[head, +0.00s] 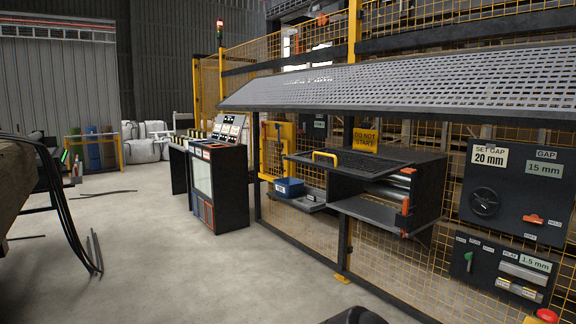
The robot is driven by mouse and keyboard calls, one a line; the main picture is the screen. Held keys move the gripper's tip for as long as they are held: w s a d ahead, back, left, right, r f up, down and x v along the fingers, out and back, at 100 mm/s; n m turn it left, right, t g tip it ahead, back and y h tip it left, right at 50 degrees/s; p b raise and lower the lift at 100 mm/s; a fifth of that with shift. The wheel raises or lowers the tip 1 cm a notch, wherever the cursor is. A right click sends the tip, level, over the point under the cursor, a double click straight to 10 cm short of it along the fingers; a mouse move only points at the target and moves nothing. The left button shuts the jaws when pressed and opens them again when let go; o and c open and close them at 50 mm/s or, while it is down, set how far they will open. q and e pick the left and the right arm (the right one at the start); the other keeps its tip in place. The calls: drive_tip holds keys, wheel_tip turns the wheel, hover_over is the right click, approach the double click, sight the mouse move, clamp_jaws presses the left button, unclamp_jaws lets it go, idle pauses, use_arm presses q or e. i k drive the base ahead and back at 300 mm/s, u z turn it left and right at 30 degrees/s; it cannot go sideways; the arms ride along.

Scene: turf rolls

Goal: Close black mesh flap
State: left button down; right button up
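The black mesh flap (362,162) is on the dark box (431,195) mounted at the yellow mesh fence. It sticks out roughly level at the top of the box, with a yellow handle (325,156) at its left end. The space beneath it is open, and shiny rollers (402,181) and a shelf (368,209) show there. An orange latch-like part (404,214) is at the front right of the box. Neither of my grippers can be made out; a dark rounded shape at the bottom edge is too cut off to identify.
A large perforated grey canopy (420,85) overhangs the fence. A blue box (289,187) sits on a small shelf left of the flap. Control panels (514,193) are at right, a black cabinet (218,188) at left. The concrete floor (190,270) in front is clear.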

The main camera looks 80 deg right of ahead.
sight(405, 167)
drive_tip(key=z, duration=2.35)
drive_tip(key=i, duration=2.45)
drive_tip(key=z, duration=2.65)
drive_tip(key=i, duration=0.7)
drive_tip(key=u, duration=0.7)
